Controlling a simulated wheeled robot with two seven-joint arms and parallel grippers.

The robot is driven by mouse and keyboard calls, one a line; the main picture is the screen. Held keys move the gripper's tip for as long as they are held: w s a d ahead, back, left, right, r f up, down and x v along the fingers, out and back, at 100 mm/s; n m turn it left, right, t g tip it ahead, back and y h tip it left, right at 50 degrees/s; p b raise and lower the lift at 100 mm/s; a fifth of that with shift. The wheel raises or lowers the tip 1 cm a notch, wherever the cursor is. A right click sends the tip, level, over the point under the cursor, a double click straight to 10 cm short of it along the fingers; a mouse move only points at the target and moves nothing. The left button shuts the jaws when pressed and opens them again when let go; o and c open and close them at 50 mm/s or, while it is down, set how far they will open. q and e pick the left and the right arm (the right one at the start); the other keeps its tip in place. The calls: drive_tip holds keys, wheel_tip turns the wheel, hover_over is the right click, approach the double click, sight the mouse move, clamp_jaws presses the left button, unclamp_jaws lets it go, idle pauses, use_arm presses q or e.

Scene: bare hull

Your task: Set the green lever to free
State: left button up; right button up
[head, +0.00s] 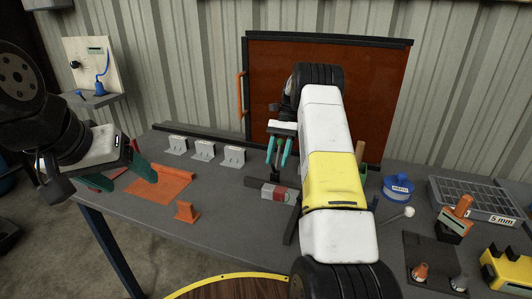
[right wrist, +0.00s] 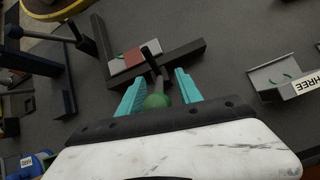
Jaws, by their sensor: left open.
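The green lever's round green knob (right wrist: 157,101) shows in the right wrist view, on a dark stem that rises from a dark base bar (right wrist: 185,53). Beside the bar lies a plate with a red field (right wrist: 124,78) and a pale field with a green mark. The plate also shows in the head view (head: 273,192), where my right arm hides part of the area. My right gripper (right wrist: 160,88) is open, its teal fingers on either side of the knob, with a gap visible on the right side. My left gripper (head: 121,178) is open and empty over the table's left end.
An orange plate (head: 160,187) and an orange bracket (head: 187,211) lie on the left. Several grey brackets (head: 204,150) stand behind. A brown panel (head: 380,90) stands at the back. A white-tipped lever (head: 407,212), blue round container (head: 398,188) and grey tray (head: 470,198) are on the right.

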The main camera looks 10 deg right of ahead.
drive_tip(key=shift+r, duration=0.1)
drive_tip(key=r, duration=0.3)
drive_tip(key=shift+s+a+r, duration=0.1)
drive_tip(key=shift+s+r, duration=0.15)
drive_tip(key=shift+r, duration=0.05)
drive_tip(key=s+a, duration=0.2)
drive_tip(key=s, duration=0.5)
drive_tip(key=s+a+r, duration=0.1)
drive_tip(key=s+a, duration=0.2)
drive_tip(key=s, duration=0.4)
drive_tip(key=shift+s+a, duration=0.15)
drive_tip(key=shift+s, duration=0.15)
drive_tip(key=shift+r, duration=0.15)
drive_tip(key=s+a+r+n+t+h, duration=0.2)
drive_tip(key=s+r+n+t, duration=0.7)
drive_tip(key=s+r+t, duration=0.3)
wheel_tip(320, 180, up, 2)
drive_tip(key=shift+s+a+r+n, duration=0.2)
drive_tip(key=shift+s+a+n, duration=0.2)
drive_tip(key=shift+s, duration=0.85)
